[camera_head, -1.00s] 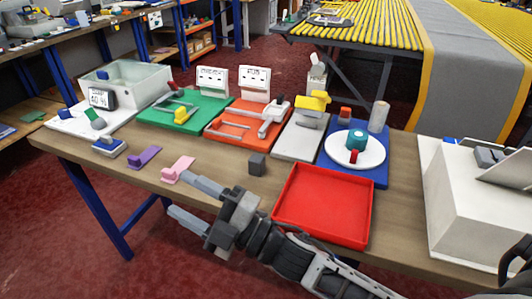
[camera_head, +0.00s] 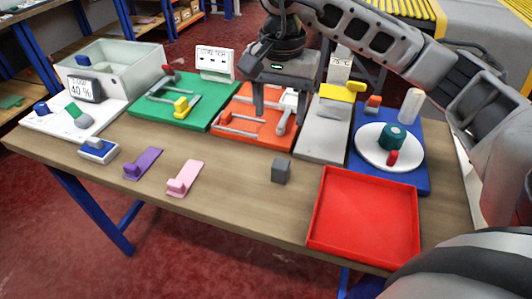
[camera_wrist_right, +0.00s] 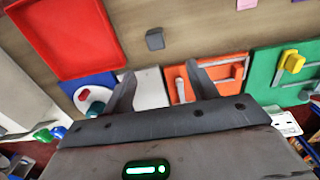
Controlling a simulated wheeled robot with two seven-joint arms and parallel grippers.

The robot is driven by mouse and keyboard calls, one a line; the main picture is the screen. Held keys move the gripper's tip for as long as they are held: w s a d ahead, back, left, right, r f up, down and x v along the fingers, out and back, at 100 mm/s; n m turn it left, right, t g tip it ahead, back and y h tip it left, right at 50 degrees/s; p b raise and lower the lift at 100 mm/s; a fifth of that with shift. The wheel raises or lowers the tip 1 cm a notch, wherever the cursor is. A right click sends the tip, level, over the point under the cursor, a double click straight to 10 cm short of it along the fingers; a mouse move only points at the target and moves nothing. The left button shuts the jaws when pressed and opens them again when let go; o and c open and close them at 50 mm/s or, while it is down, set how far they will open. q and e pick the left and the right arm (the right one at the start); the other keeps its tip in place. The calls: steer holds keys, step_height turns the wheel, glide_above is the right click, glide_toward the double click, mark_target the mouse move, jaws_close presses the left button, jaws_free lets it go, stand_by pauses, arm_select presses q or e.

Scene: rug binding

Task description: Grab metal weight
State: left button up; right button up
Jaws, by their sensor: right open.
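A small dark grey block (camera_head: 281,171), which looks like the metal weight, sits on the bare wooden table left of the red tray. It also shows in the right wrist view (camera_wrist_right: 155,39), beyond my fingertips. My right gripper (camera_head: 280,112) is open and empty, fingers pointing down. In the head view it appears over the orange board, behind the block and apart from it. My left gripper is not in view.
The red tray (camera_head: 363,221) is empty at the front right. Behind stand an orange board (camera_head: 243,126), a green board (camera_head: 203,92), a grey plate (camera_head: 317,145) and a blue board with a white disc (camera_head: 370,153). Purple (camera_head: 143,163) and pink (camera_head: 185,178) pieces lie left of the block.

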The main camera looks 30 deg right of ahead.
glide_above(281, 163)
steer(key=f, duration=0.5)
steer(key=shift+s+a+f+p, duration=0.15)
steer(key=shift+a+f+p, duration=0.05)
steer(key=shift+f+p, duration=0.1)
step_height(281, 163, down, 4)
steer(key=shift+r, duration=0.2)
steer(key=shift+f, duration=0.45)
step_height(281, 163, down, 5)
steer(key=shift+d+r+p, duration=0.1)
steer(key=shift+d+p, duration=0.05)
steer(key=shift+p, duration=0.65)
jaws_close()
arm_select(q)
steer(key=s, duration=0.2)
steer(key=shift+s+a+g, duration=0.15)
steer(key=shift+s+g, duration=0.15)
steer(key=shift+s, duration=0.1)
arm_select(e)
steer(key=shift+r, duration=0.1)
